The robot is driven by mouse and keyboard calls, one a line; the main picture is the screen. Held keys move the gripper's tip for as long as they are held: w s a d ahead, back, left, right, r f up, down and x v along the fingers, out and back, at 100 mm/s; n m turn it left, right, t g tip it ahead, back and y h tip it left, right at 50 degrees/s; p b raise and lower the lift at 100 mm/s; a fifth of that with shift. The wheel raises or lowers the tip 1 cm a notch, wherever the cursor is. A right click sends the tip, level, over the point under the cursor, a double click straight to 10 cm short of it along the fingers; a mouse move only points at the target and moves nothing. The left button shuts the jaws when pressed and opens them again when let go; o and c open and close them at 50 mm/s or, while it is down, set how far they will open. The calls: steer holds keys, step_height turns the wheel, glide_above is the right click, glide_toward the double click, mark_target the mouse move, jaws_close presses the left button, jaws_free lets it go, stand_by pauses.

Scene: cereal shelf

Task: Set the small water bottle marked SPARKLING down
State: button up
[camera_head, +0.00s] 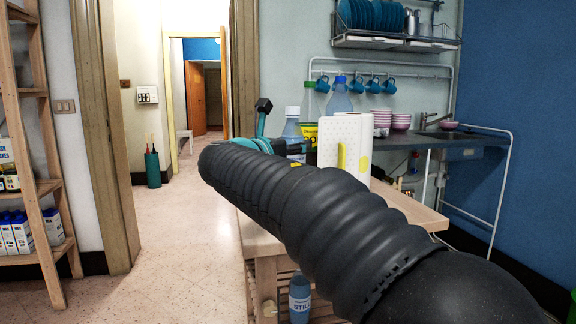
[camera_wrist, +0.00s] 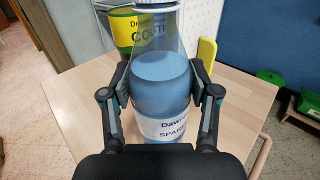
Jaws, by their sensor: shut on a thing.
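The small water bottle (camera_wrist: 162,85) has a clear blue body and a white label with part of "SPAR" readable in the wrist view. My gripper (camera_wrist: 162,88) is shut on it, one finger on each side. The bottle looks about upright. Its base is hidden behind my gripper, so I cannot tell whether it touches the wooden table (camera_wrist: 80,100). In the head view, a white-capped bottle (camera_head: 292,128) shows by my gripper (camera_head: 284,147), which my dark arm partly hides.
A yellow-labelled container (camera_wrist: 125,28) and a white dotted panel (camera_head: 338,135) with a yellow piece stand close behind. A blue-capped bottle (camera_head: 340,98) is beyond. A STILL bottle (camera_head: 299,302) stands below the tabletop. Bare tabletop shows left of the bottle in the wrist view.

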steer(key=shift+a+f+b, duration=0.15)
steer(key=shift+a+f, duration=0.1)
steer(key=shift+f, duration=0.85)
steer(key=shift+a+f+b, duration=0.15)
steer(key=shift+a+f, duration=0.1)
steer(key=shift+f, duration=0.9)
steer(key=o, duration=1.6)
steer(key=shift+c, duration=0.2)
